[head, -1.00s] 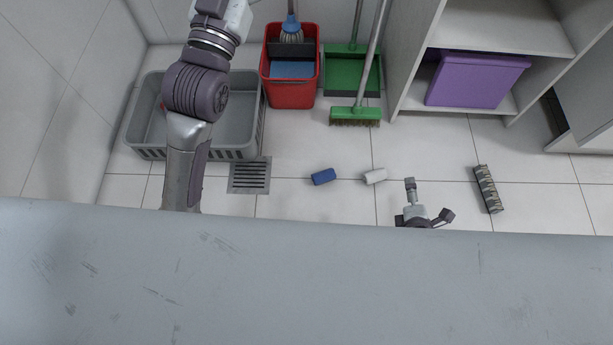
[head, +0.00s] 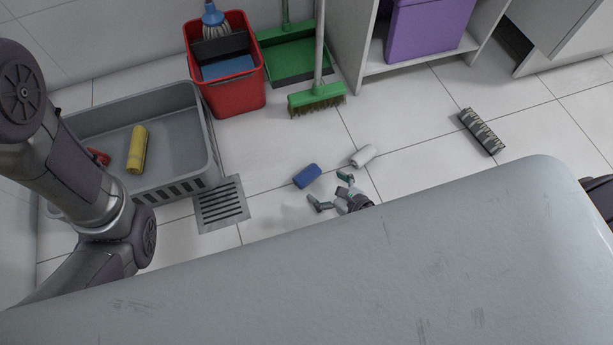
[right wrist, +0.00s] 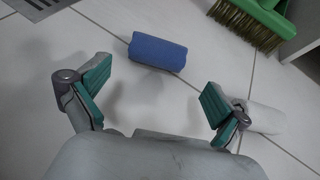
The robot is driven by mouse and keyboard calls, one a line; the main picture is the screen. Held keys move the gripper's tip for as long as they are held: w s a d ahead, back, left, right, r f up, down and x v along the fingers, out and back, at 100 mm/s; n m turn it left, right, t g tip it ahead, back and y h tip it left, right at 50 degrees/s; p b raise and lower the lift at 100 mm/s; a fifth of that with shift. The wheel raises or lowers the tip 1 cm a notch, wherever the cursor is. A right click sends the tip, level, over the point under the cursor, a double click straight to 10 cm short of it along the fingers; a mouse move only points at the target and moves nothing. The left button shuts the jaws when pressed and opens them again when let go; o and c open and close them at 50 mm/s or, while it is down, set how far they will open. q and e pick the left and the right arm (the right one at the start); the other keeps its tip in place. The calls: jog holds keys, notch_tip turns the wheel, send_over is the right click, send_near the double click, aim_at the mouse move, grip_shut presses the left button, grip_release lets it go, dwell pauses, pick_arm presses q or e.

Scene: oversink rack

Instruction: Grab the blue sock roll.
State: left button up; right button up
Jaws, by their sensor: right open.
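The blue sock roll (head: 307,175) lies on the tiled floor in the head view, left of a white roll. In the right wrist view the blue sock roll (right wrist: 157,52) lies ahead of the fingers, around the middle of the gap between them. My right gripper (head: 332,190) is open and empty, just in front of the blue roll and apart from it. Its green finger pads (right wrist: 155,96) are spread wide in the right wrist view. My left arm comes in at the left of the head view, but its gripper is not seen.
A white roll (head: 364,156) lies close by, behind the right finger in the wrist view. A grey crate (head: 190,100) holds a yellow roll (head: 137,150) and a red item. A red bucket (head: 240,98), green broom (head: 317,98), floor drain (head: 221,204) and patterned roll (head: 482,132) stand or lie around.

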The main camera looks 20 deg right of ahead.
aim_at(313, 179)
jog(key=b+x, duration=0.1)
jog(key=x, duration=0.6)
jog(key=shift+w+a+b, duration=0.3)
jog(key=shift+w+b, duration=0.05)
jog(key=c, duration=0.8)
